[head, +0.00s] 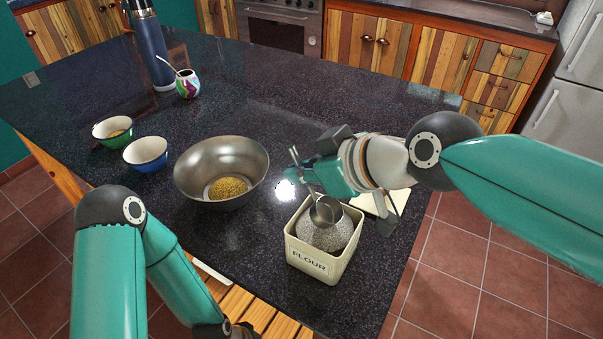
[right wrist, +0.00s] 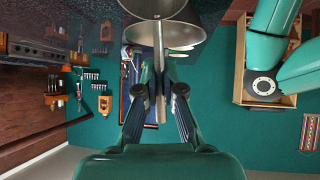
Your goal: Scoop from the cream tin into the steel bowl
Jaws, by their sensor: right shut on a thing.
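The cream tin (head: 318,267), labelled FLOUR, stands near the counter's front right edge, filled with grey-white grainy stuff. A metal scoop (head: 327,211) is over the tin's mouth, its cup low at the grainy surface; whether it is loaded I cannot tell. My right gripper (head: 306,176) is shut on the scoop's handle, above and behind the tin; the handle (right wrist: 161,92) runs between its fingers in the right wrist view. The steel bowl (head: 190,174) stands left of the tin with yellow-brown grains in its bottom. My left arm is at lower left, its fingers out of view.
A green bowl (head: 113,141) and a blue bowl (head: 146,162) stand left of the steel bowl. A colourful mate cup (head: 188,87) and a blue flask (head: 149,45) stand farther back. The dark counter (head: 280,110) is clear behind the steel bowl.

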